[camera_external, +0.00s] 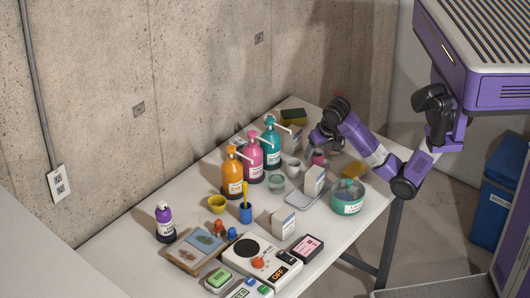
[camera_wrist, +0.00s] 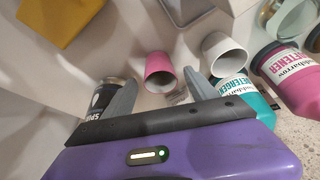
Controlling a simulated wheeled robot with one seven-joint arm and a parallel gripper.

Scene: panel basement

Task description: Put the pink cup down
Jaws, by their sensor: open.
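The pink cup (camera_external: 318,158) stands on the white table (camera_external: 130,232), toward its far right part. In the wrist view the pink cup (camera_wrist: 158,66) shows its open mouth and lies between the two grey fingers. My gripper (camera_external: 317,147) is just above and behind it in the outside view. In the wrist view my gripper (camera_wrist: 159,78) is open, with a finger on each side of the cup and visible gaps. I cannot tell how deep the fingers reach around it.
A white cup (camera_wrist: 228,58) stands close beside the right finger. A teal pump bottle (camera_external: 271,146), a pink one (camera_external: 253,160) and a dark bottle (camera_wrist: 103,99) are near.

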